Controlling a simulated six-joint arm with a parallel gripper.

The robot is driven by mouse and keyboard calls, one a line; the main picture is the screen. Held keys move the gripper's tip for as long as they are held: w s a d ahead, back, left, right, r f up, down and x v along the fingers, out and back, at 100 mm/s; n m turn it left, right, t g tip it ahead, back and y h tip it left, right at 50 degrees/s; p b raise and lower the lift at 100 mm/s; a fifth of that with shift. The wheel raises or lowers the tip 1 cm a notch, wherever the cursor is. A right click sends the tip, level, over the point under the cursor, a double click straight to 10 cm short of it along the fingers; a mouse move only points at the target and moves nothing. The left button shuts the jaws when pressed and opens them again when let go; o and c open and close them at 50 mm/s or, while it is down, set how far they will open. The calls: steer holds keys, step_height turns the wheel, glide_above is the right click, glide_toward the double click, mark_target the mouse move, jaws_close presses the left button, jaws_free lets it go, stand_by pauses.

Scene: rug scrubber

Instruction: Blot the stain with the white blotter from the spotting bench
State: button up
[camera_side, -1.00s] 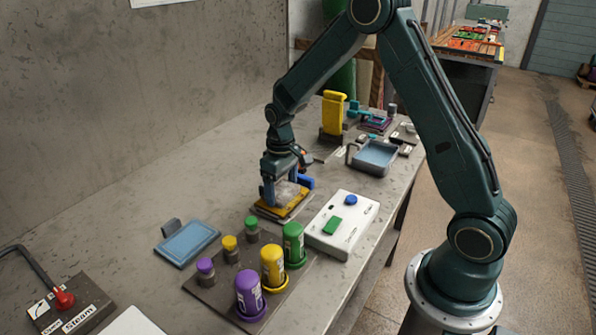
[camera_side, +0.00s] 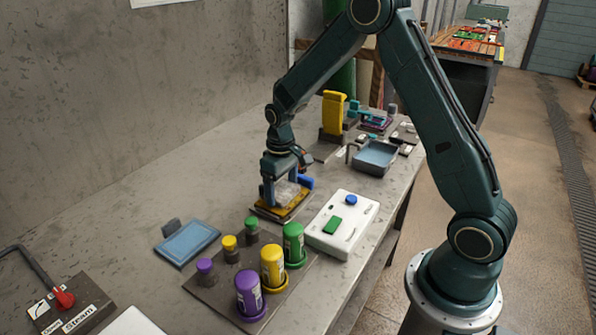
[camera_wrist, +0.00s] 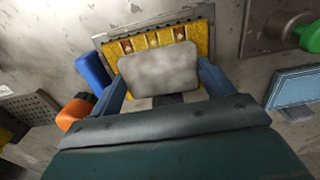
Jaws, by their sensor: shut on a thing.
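My gripper (camera_side: 283,190) is shut on a pale grey-white pad, the blotter (camera_side: 287,193), with a blue finger on each side. The wrist view shows the blotter (camera_wrist: 160,70) held level between the fingers, over a yellow tray (camera_wrist: 203,38) with ridged edges and small brass-coloured pieces. In the side view the yellow tray (camera_side: 268,212) lies directly beneath my gripper; I cannot tell whether the blotter still touches it. A white slab (camera_side: 322,243) right of the tray carries a green block, a blue cap and a few dark marks. I cannot tell which mark is the stain.
Purple, yellow and green bottles (camera_side: 272,266) stand on a grey board in front. A blue-framed tray (camera_side: 187,243) lies to the left. A blue-grey basin (camera_side: 375,157) and a yellow upright holder (camera_side: 333,114) stand behind. A blue block (camera_wrist: 93,70) is close beside one finger.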

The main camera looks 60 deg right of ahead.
stand_by(0.6)
steer(key=shift+r, duration=3.5)
steer(key=shift+d, duration=0.1)
